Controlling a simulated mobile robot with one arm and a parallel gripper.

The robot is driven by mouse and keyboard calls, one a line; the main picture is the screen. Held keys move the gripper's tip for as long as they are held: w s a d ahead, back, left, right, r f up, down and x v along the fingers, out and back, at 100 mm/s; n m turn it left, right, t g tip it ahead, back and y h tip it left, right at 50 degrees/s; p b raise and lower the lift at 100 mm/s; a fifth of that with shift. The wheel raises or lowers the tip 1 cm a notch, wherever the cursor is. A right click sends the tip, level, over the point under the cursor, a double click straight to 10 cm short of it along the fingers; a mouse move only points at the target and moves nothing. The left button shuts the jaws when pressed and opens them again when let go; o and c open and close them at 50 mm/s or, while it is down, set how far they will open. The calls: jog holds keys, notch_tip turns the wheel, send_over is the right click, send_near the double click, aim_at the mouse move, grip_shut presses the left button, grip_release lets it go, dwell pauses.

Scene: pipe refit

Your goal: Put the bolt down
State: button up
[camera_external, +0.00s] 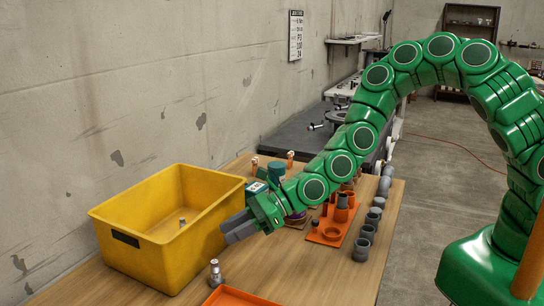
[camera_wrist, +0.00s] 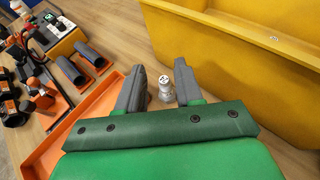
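A silver-grey bolt (camera_external: 215,274) stands upright on the wooden table, just in front of the yellow bin (camera_external: 185,255). My gripper (camera_external: 236,230) is above the table near the bin's right side, apart from the bolt. In the wrist view my gripper (camera_wrist: 162,76) has its two grey fingers spread with nothing held between them. The bolt (camera_wrist: 165,88) shows in the gap between the fingers, standing on the table beyond them. The bolt's lower part is visible and rests on the wood.
A small metal piece (camera_external: 182,221) lies inside the bin. An orange tray (camera_external: 238,298) lies right of the bolt. Another orange tray (camera_external: 327,237) with pipe parts and a row of grey fittings (camera_external: 367,232) stand farther right. The front right tabletop is clear.

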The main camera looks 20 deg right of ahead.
aim_at(218, 263)
notch_tip(218, 263, down, 6)
jog(key=shift+r, duration=0.25)
jog(key=shift+x, duration=1.3)
jog(key=shift+s+a+f, duration=0.1)
jog(key=shift+a+f, duration=0.4)
jog(key=shift+a, duration=0.2)
jog(key=shift+s+a+f, duration=0.1)
jog(key=shift+a+f, duration=0.45)
jog(key=shift+a, duration=0.15)
jog(key=shift+x, duration=0.95)
jog(key=shift+r, duration=0.1)
grip_shut()
